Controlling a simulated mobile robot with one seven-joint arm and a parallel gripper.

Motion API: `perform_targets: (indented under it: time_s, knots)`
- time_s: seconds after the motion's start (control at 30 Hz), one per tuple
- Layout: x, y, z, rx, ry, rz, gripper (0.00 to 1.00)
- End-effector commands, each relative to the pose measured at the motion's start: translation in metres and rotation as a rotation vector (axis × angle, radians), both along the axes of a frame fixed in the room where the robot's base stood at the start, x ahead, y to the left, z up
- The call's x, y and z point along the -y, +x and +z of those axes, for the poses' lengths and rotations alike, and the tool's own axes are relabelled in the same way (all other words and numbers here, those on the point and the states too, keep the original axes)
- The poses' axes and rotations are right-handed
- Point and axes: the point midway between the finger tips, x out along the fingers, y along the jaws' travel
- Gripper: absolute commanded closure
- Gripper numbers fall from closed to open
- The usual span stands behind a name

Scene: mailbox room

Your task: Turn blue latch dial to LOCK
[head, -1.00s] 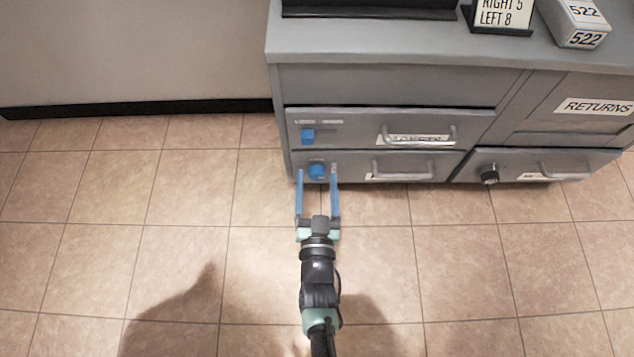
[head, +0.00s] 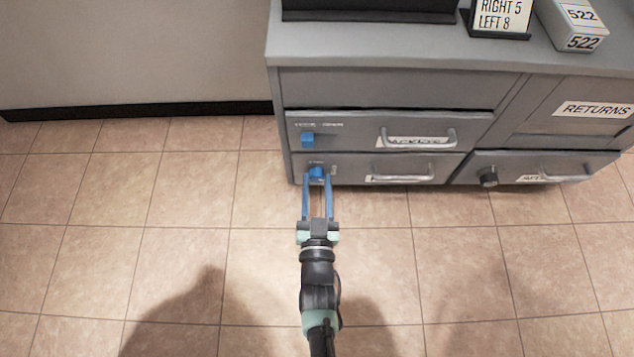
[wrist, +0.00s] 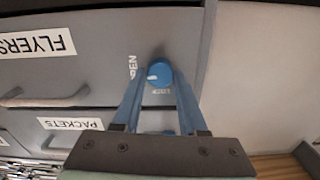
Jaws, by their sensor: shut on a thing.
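The blue latch dial (head: 316,171) is on the lower left drawer front of the grey cabinet. In the wrist view the dial (wrist: 161,71) is round, with a white mark on its left side, facing the OPEN label (wrist: 132,67). The LOCK label (wrist: 161,91) appears upside down, below the dial in that view. My gripper (head: 317,178) is shut on the dial, with one long blue finger on each side. The fingers also show in the wrist view (wrist: 160,80), and the dial's face is largely visible between them.
A blue square slider (head: 307,139) sits on the drawer above. Metal handles (head: 404,171) stick out to the right of the dial. A black knob (head: 488,177) is on the right drawer. The tiled floor (head: 190,200) to the left is clear.

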Motion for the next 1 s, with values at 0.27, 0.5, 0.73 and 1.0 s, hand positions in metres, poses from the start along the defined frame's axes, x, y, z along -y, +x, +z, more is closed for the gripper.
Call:
perform_targets:
  time_s: [0.27, 0.5, 0.73, 1.0]
  knots:
    - [0.001, 0.0001, 0.0009, -0.003, -0.217, -0.003, 1.0]
    - [0.0005, 0.0, 0.0006, -0.002, -0.447, -0.003, 1.0]
    - [0.0002, 0.0, -0.0003, -0.003, -0.665, -0.002, 1.0]
    - [-0.0003, -0.0003, -0.0012, -0.003, -0.922, -0.001, 1.0]
